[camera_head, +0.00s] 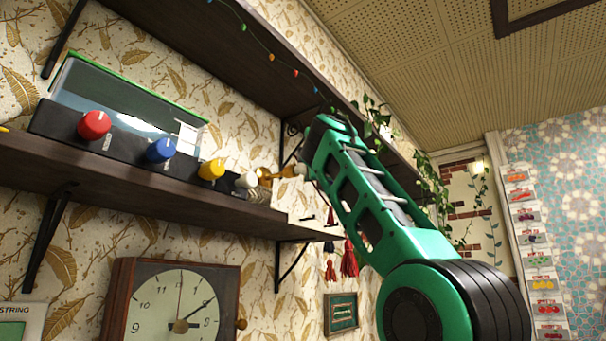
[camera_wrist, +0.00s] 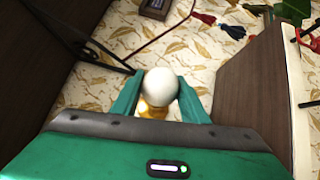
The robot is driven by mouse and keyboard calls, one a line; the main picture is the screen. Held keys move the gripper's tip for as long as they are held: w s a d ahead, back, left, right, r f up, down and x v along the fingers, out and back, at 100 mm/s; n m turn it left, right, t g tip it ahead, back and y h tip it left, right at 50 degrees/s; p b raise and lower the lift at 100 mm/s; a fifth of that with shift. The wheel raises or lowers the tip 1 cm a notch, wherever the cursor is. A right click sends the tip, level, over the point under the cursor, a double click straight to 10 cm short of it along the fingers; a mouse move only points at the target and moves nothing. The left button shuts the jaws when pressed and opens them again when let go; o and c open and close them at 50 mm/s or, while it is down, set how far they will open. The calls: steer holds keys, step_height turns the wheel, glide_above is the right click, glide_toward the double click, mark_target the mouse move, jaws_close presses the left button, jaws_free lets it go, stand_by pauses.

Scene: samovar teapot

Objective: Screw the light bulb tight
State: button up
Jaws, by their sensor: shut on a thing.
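The light bulb (camera_wrist: 161,86) is a white, round globe between my two green fingers in the wrist view. My gripper (camera_wrist: 159,97) is shut on it, one finger on each side. A gold-coloured socket or base (camera_wrist: 152,111) shows just below the bulb, partly hidden by the gripper body. In the head view a gold piece (camera_head: 273,174) shows at the shelf's right end, beside the end of my arm. My fingers are mostly hidden there by the arm. How far the bulb is screwed in cannot be told.
A dark lower shelf (camera_head: 130,185) carries a box with red (camera_head: 94,125), blue (camera_head: 160,150) and yellow (camera_head: 211,169) knobs. An upper shelf (camera_head: 220,45) hangs above. A clock (camera_head: 170,305) is below. Red tassels (camera_head: 349,262) and trailing plants (camera_head: 432,180) are near my arm.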

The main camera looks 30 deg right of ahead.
steer(key=shift+d+f+m+g, duration=0.1)
steer(key=shift+d+m+g, duration=0.05)
steer(key=shift+m+g, duration=0.35)
stand_by(0.4)
steer(key=o, duration=1.1)
steer(key=shift+w+d, duration=0.1)
steer(key=shift+d, duration=0.05)
steer(key=shift+c, duration=0.2)
steer(key=shift+a, duration=0.2)
steer(key=shift+s+a, duration=0.25)
steer(key=shift+s, duration=0.2)
steer(key=v, duration=0.9)
steer(key=shift+s, duration=0.35)
steer(key=shift+d+f, duration=0.1)
steer(key=shift+d, duration=0.05)
